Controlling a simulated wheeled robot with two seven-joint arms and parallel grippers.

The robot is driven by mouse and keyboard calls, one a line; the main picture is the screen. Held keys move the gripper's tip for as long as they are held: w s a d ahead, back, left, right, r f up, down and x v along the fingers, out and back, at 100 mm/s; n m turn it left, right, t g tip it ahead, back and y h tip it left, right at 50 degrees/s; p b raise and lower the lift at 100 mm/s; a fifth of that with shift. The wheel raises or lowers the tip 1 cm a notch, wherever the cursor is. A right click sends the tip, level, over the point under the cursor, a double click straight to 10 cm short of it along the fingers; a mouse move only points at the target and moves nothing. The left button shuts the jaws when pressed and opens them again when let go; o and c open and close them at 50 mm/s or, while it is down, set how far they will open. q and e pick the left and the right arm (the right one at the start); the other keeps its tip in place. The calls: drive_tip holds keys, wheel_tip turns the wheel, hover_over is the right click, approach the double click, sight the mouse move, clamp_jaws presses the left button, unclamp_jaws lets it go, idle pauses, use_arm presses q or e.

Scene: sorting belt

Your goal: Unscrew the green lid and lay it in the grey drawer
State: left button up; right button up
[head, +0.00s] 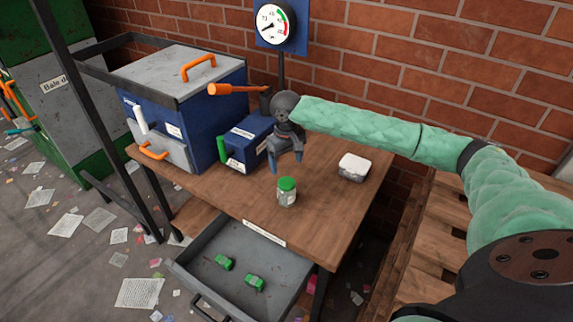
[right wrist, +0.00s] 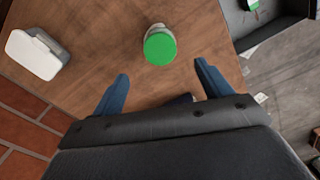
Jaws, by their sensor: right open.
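A small clear jar (head: 286,198) with a green lid (head: 287,184) stands upright on the wooden table. The lid is on the jar and shows from above in the right wrist view (right wrist: 160,49). The grey drawer (head: 190,267) is pulled out under the table's front edge, with two small green things (head: 254,282) lying in it. My right gripper (head: 287,168) is open and empty, above the table and behind the jar. In the right wrist view its blue fingers (right wrist: 163,85) are spread wide, with the jar beyond the tips. My left gripper is not in view.
A white-topped container (head: 354,166) stands on the table right of the jar. A blue box with a green handle (head: 250,142) and a large blue machine with orange handles (head: 185,110) stand at the left. A gauge (head: 276,25) is on a post behind. The table around the jar is clear.

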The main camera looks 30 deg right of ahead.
sight(287, 182)
drive_tip(key=shift+w+f, duration=0.1)
drive_tip(key=shift+f, duration=0.35)
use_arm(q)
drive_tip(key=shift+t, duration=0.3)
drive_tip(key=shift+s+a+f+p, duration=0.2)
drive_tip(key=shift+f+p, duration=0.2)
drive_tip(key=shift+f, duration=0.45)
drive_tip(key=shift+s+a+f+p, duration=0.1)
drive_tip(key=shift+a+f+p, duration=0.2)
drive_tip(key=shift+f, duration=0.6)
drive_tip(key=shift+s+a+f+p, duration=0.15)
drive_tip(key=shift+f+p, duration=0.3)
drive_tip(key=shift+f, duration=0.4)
use_arm(e)
drive_tip(key=shift+f, duration=3.55)
